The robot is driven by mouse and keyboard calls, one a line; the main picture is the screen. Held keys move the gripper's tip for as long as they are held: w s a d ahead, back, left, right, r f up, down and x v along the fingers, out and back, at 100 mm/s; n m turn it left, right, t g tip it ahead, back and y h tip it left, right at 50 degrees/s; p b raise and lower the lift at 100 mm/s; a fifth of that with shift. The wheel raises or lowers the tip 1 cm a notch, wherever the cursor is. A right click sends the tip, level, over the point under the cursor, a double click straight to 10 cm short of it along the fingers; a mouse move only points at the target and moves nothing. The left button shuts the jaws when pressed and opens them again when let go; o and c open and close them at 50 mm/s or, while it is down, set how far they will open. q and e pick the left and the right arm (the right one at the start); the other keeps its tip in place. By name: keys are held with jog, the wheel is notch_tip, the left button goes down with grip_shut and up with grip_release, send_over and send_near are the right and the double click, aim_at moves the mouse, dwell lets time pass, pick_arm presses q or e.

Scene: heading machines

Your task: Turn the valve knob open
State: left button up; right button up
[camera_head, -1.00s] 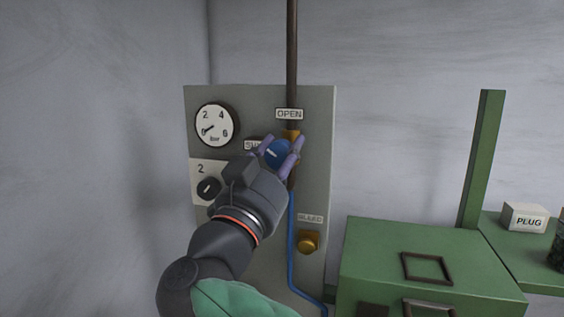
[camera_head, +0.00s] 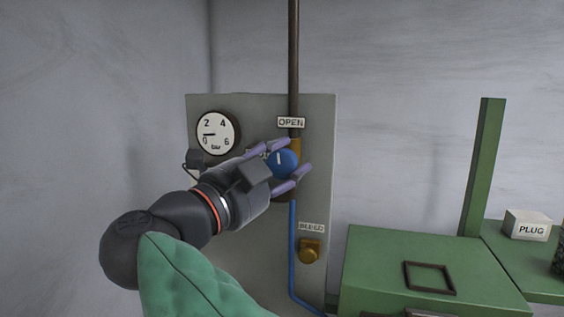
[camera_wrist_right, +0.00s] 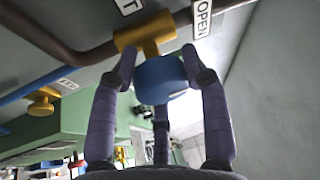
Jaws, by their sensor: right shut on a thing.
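The valve knob (camera_head: 284,163) is blue, round and marked with a white line that is now close to upright. It sits on a yellow valve body (camera_head: 295,147) in a brown pipe, below the OPEN label (camera_head: 291,122). My right gripper (camera_head: 293,158) reaches in from the lower left with its purple fingers around the knob and is shut on it. The right wrist view shows the knob (camera_wrist_right: 160,80) between the fingers, with the yellow valve body (camera_wrist_right: 146,33) behind it. The SHUT label is mostly hidden by my gripper. My left gripper is out of view.
The grey panel (camera_head: 319,180) carries a bar gauge (camera_head: 217,133), its needle pointing left just above 0. A yellow BLEED knob (camera_head: 309,250) is lower on the panel. A green cabinet (camera_head: 380,262) and a PLUG box (camera_head: 527,225) stand to the right.

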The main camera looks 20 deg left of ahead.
jog(key=shift+d+r+m, duration=0.2)
jog(key=shift+r+m, duration=0.15)
jog(key=shift+m, duration=0.45)
jog(key=shift+g, duration=0.4)
jog(key=o, duration=1.1)
jog(key=shift+o, duration=0.3)
jog(key=shift+s+d+f, duration=0.1)
jog(key=shift+f, duration=0.05)
jog(key=shift+f, duration=0.1)
jog(key=shift+s+a, duration=0.1)
jog(key=shift+a, duration=0.2)
jog(key=shift+s+a+f, duration=0.1)
jog(key=shift+s+a, duration=0.05)
jog(key=shift+s, duration=0.1)
jog(key=v, duration=1.1)
